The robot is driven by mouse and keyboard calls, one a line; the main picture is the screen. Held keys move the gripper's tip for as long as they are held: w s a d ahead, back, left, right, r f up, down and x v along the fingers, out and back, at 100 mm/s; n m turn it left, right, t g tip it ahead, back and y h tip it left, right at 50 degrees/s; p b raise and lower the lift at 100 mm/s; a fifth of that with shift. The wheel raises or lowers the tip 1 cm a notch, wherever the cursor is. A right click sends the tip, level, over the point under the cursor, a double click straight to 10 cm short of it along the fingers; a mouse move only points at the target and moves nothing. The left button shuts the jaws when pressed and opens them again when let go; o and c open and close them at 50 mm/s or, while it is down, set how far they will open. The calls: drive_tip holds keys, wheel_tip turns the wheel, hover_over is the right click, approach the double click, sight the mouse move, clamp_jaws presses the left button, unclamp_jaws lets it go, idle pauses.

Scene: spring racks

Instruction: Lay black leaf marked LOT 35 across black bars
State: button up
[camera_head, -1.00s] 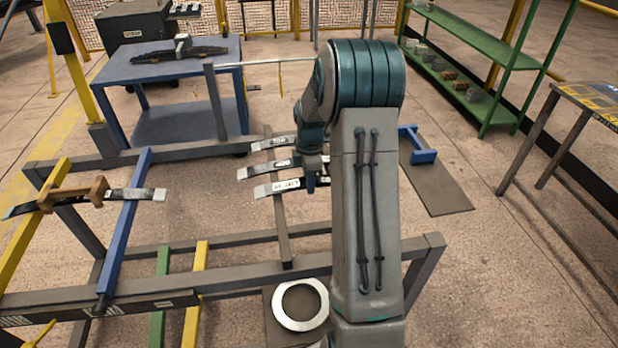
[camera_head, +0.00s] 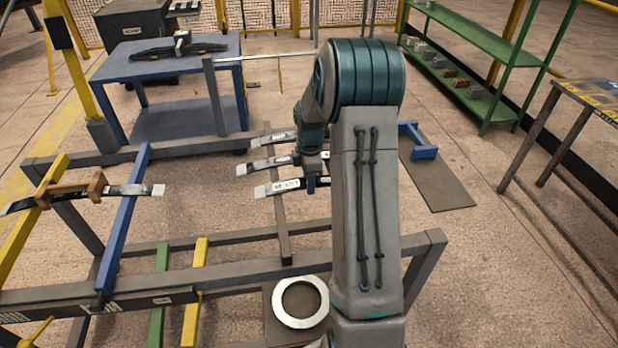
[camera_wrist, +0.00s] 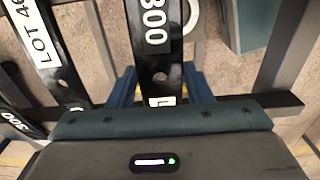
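Three black leaves with pale ends lie side by side on a dark bar (camera_head: 281,232) in the middle of the head view. The nearest leaf (camera_head: 289,186) carries a white label that looks like LOT 35, too small to be sure. My gripper (camera_head: 311,186) is at this leaf, partly hidden by my arm. In the wrist view my gripper (camera_wrist: 160,90) has its blue fingers on either side of a black leaf (camera_wrist: 155,60) marked 300. A second label there shows only an L. A gap shows beside the right finger. I cannot tell which bars count as the black ones.
A neighbouring leaf (camera_wrist: 42,45) reads LOT 4-something. Green (camera_head: 158,300) and yellow (camera_head: 196,290) bars and a pale ring (camera_head: 300,321) are near the front.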

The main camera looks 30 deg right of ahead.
drive_tip(key=o, duration=0.4)
drive_tip(key=shift+r, duration=0.1)
wheel_tip(320, 180, up, 14)
drive_tip(key=shift+d+f, duration=0.1)
drive_tip(key=shift+d, duration=0.05)
drive_tip(key=shift+s, duration=0.1)
idle(0.6)
drive_tip(key=s+a+r+m+t+p, duration=0.1)
drive_tip(key=s+a+m, duration=0.4)
drive_tip(key=s, duration=0.3)
drive_tip(key=s+a+r+m+t+p, duration=0.1)
drive_tip(key=s+a+r+m, duration=0.1)
drive_tip(key=s+a+m, duration=0.3)
drive_tip(key=s+a+r+m+p, duration=0.1)
drive_tip(key=s+a+m, duration=0.4)
drive_tip(key=s, duration=0.7)
drive_tip(key=shift+a+r+t, duration=0.4)
drive_tip(key=shift+a+r, duration=0.15)
drive_tip(key=shift+a, duration=0.15)
